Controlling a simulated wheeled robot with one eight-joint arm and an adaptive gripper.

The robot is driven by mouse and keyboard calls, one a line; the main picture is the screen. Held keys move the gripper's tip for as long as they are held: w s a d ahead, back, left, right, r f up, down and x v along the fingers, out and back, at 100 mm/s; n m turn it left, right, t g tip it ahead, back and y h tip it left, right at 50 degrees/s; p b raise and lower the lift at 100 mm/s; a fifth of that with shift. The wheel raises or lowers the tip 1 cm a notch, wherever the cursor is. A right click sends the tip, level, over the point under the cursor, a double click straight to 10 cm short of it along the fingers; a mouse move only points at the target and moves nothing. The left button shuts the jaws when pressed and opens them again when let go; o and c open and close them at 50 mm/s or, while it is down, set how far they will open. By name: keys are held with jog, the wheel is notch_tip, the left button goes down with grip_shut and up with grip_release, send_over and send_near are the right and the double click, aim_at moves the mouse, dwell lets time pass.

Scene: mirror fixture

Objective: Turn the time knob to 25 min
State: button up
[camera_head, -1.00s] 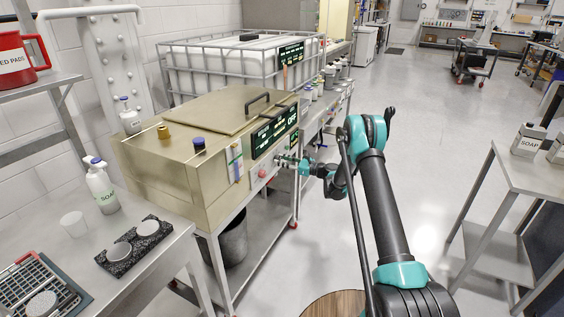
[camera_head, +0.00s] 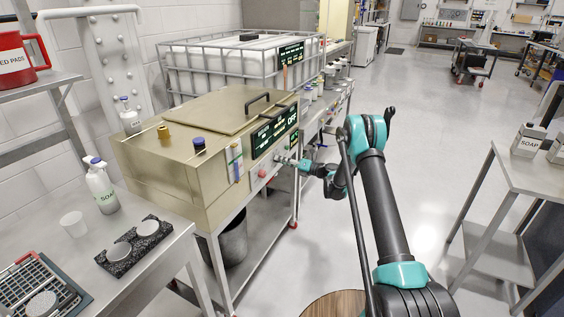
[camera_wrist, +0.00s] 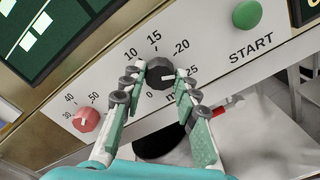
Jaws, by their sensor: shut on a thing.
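The time knob (camera_wrist: 159,76) is a dark round dial in the wrist view. Its printed scale runs from 0 on the lower left, over 10, 15 and 20, to 25 on the right. A small pale mark on the knob appears to point right, towards 25. My gripper (camera_wrist: 161,69) is shut on the knob, one finger on its left side and one on its right. In the head view my gripper (camera_head: 283,160) is at the front panel of the brass-coloured machine (camera_head: 170,178); the knob is hidden there.
A red knob (camera_wrist: 86,119) with its own scale is left of the time knob. A green START button (camera_wrist: 247,14) is at the upper right. Dark displays (camera_head: 275,132) are above the controls. Open floor (camera_head: 420,190) lies right of the machine.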

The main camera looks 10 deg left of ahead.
jog(key=shift+f+m, duration=0.1)
jog(key=shift+m, duration=1)
jog(key=o, duration=1.2)
jog(key=shift+c, duration=0.2)
jog(key=v, duration=1.2)
